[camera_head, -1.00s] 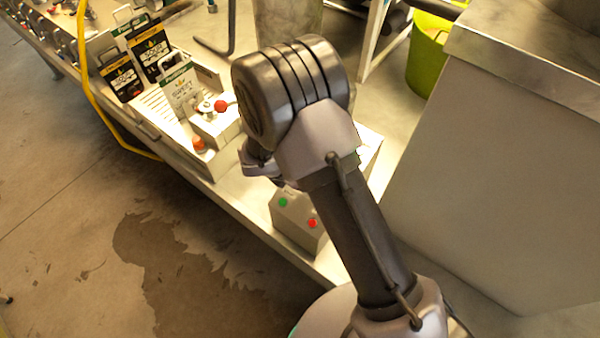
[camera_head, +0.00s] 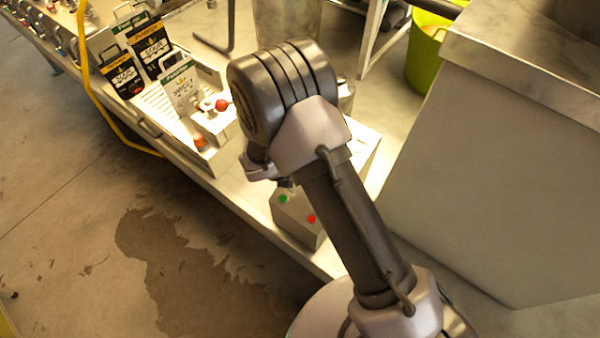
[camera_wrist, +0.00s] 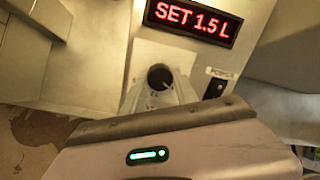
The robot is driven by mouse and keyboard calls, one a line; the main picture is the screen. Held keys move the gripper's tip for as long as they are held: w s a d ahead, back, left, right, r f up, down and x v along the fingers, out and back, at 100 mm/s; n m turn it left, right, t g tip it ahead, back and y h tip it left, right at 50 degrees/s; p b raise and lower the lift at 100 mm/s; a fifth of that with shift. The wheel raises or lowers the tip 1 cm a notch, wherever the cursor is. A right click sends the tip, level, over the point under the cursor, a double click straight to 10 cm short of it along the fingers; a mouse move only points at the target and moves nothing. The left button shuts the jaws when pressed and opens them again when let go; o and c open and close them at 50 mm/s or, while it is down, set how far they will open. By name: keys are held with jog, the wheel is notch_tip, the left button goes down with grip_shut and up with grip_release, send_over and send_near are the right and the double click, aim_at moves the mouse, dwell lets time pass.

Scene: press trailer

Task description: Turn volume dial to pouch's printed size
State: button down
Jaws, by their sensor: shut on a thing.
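The black round volume dial (camera_wrist: 160,77) with a light pointer mark is on a pale panel in the wrist view. Above it a red-lit display (camera_wrist: 194,17) reads "SET 1.5 L". My gripper (camera_wrist: 160,93) is shut on the dial, its grey fingers at the dial's sides; its body fills the lower picture. In the head view my arm hides the dial. Pouches stand at the left: a white one (camera_head: 181,91), a black one (camera_head: 151,48) and another black one (camera_head: 122,76). Their printed sizes are too small to read.
A box with a green and a red button (camera_head: 297,213) sits at the bench's front edge. A red-knobbed device (camera_head: 213,119) stands near the white pouch. A large metal cabinet (camera_head: 480,190) is at right, a green bin (camera_head: 430,52) behind. A black switch (camera_wrist: 215,88) is right of the dial.

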dwell(0.4)
jog(key=c, duration=0.9)
grip_release()
jog(key=shift+c, duration=0.2)
jog(key=p+v, duration=0.4)
jog(key=v, duration=1.3)
jog(key=shift+r, duration=0.25)
jog(key=shift+s, duration=0.15)
